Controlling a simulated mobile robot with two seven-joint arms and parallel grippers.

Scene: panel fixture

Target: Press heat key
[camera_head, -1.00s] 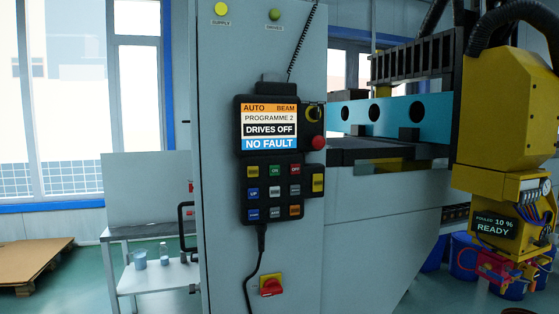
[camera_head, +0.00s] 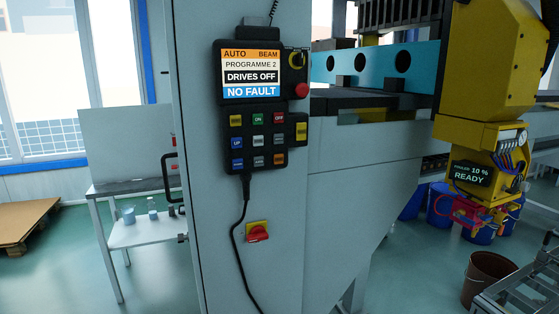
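A dark control pendant (camera_head: 217,112) hangs on the face of a grey cabinet. Its screen (camera_head: 251,74) reads AUTO, BEAM, PROGRAMME 2, DRIVES OFF and NO FAULT. Below it is a keypad (camera_head: 247,130) with several yellow, green, red, blue, grey and orange keys. The key labels are mostly too small to read, so I cannot tell which is the heat key. A larger yellow key (camera_head: 301,131) sits on the right side. Neither of my grippers shows in this view.
A red rotary switch (camera_head: 257,232) on a yellow plate is below the pendant, beside its hanging cable (camera_head: 238,240). A red mushroom button (camera_head: 302,90) is right of the screen. A yellow machine head (camera_head: 485,85) hangs at right. A brown bucket (camera_head: 486,278) stands on the floor.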

